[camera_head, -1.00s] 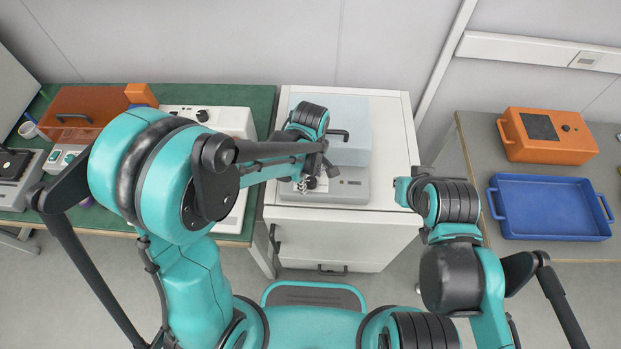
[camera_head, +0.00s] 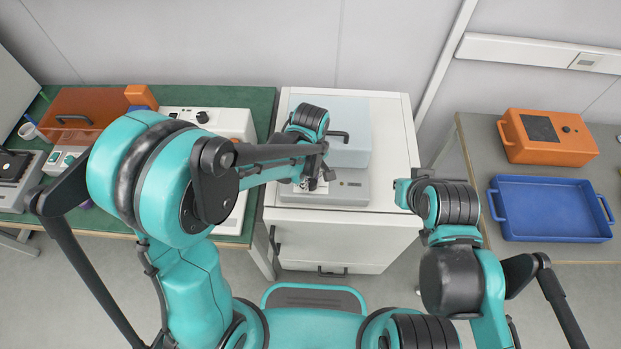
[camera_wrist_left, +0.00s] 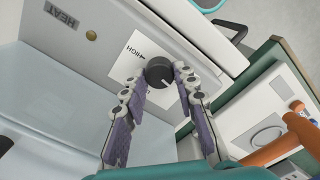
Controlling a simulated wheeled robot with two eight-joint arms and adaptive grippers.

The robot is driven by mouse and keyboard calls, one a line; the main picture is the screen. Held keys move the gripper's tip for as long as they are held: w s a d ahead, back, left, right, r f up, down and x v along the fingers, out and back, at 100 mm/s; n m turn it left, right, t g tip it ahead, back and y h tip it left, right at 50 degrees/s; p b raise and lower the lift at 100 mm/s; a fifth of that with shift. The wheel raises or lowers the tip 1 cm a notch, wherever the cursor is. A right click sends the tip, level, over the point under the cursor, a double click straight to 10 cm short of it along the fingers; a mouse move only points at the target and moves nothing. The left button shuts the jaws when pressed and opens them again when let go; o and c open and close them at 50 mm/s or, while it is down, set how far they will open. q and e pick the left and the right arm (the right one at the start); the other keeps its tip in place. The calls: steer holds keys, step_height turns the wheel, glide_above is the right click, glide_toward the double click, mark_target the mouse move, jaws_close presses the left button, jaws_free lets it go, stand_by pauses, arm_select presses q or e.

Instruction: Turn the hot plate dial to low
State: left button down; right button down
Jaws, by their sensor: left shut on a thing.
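The hot plate (camera_head: 350,188) is a light grey unit on the white cabinet, with a pale blue box-like upper part (camera_head: 352,120). Its black round dial (camera_wrist_left: 158,71) sits on a white label reading HIGH with an arrow, in the left wrist view. A light pointer mark shows at the dial's lower right edge. My left gripper (camera_wrist_left: 157,80) is shut on the dial, one finger on either side. In the head view my left gripper (camera_head: 316,180) is at the unit's front left, and the dial is mostly hidden. My right gripper (camera_head: 405,190) is right of the cabinet; its fingers are not clear.
A green-topped bench (camera_head: 262,105) with a white device (camera_head: 232,122) is at left. At right, a table (camera_head: 475,150) holds an orange box (camera_head: 520,150) and a blue tray (camera_head: 550,210).

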arm_select(q)
steer(key=m, duration=0.4)
steer(key=shift+b, duration=0.3)
steer(key=m, duration=0.8)
steer(key=shift+d+b, duration=0.1)
steer(key=shift+b, duration=0.25)
steer(key=shift+m, duration=2.1)
steer(key=c, duration=1.2)
jaws_free()
steer(key=shift+r, duration=0.1)
